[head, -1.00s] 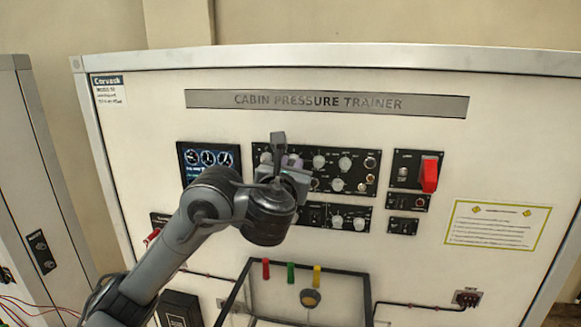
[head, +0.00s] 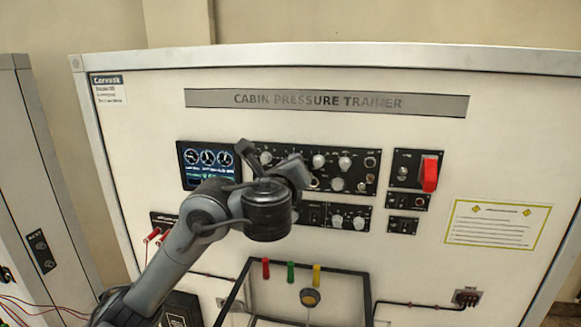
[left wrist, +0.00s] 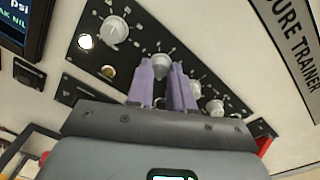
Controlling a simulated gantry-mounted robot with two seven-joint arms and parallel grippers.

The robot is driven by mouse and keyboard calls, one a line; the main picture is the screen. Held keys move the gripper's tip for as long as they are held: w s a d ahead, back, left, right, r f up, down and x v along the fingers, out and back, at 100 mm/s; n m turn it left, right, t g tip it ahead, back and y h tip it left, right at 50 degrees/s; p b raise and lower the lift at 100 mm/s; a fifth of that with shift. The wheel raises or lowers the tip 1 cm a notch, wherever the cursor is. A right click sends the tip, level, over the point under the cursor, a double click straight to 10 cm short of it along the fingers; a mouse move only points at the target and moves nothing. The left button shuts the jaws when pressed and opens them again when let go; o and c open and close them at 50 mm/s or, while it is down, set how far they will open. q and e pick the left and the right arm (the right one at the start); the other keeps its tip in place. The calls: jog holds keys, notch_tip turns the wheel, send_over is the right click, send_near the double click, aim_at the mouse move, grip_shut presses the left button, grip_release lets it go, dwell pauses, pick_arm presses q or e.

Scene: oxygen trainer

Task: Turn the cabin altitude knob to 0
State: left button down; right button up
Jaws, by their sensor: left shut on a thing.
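The black control panel (head: 328,179) on the trainer's face carries several pale round knobs; its lettering is too small to read. My left gripper (left wrist: 163,82) is at the panel's left part. In the left wrist view its two purple fingers stand close together on either side of a pale knob (left wrist: 160,64), and it is shut on that knob. I cannot read which knob this is or where its pointer stands. In the head view my wrist hides the held knob and the fingers. My right gripper is not in view.
A blue-lit gauge display (head: 208,162) is left of the panel. A red guarded switch (head: 430,174) is on its right, with free knobs (head: 318,161) near my gripper. A framed tray (head: 310,298) with red, green and yellow pieces is below.

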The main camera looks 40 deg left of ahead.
pick_arm(q)
jog(key=shift+n+b, duration=1.3)
jog(key=shift+n, duration=3.5)
jog(key=c, duration=1)
grip_release()
jog(key=shift+r, duration=0.1)
